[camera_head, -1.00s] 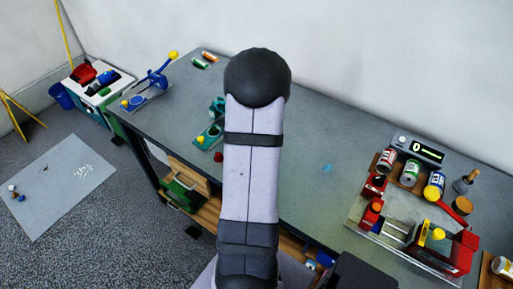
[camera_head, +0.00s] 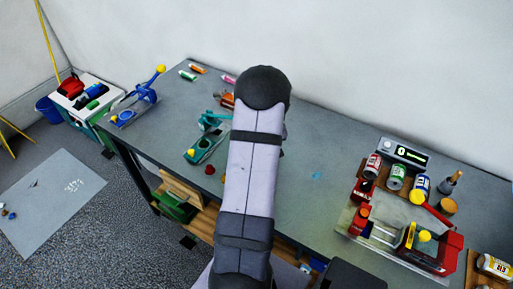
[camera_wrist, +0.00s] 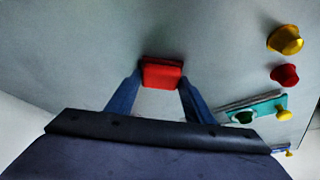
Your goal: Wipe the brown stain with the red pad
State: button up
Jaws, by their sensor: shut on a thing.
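The red pad (camera_wrist: 162,73) is a small red block, held between the fingertips of my gripper (camera_wrist: 160,80) in the wrist view. Grey tabletop lies around and beyond the pad. I cannot tell whether the pad touches it. In the head view my own arm hides the gripper and the pad. I cannot make out a brown stain for certain in either view. A small blue spot (camera_head: 316,175) shows on the grey table (camera_head: 330,150), right of my arm.
A teal device (camera_head: 204,140) and a small red knob (camera_head: 209,169) are left of my arm. A blue device (camera_head: 138,100) stands farther left. A tray (camera_head: 400,262) with red fixtures and several cans is at the right. The table between arm and tray is mostly clear.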

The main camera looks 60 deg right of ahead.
jog(key=shift+a+f+b, duration=0.1)
jog(key=shift+a+b, duration=1.85)
jog(key=shift+a, duration=2.7)
jog(key=shift+s+d+p, duration=0.15)
jog(key=shift+d+p, duration=0.15)
jog(key=shift+d, duration=4.2)
jog(key=r, duration=0.1)
jog(key=r+p, duration=0.1)
jog(key=shift+d+r, duration=0.2)
jog(key=shift+r, duration=0.15)
jog(key=shift+a+r+p, duration=0.15)
jog(key=shift+r+p, duration=0.5)
jog(key=shift+r, duration=0.1)
jog(key=shift+r+p, duration=1.4)
jog(key=shift+r, duration=0.7)
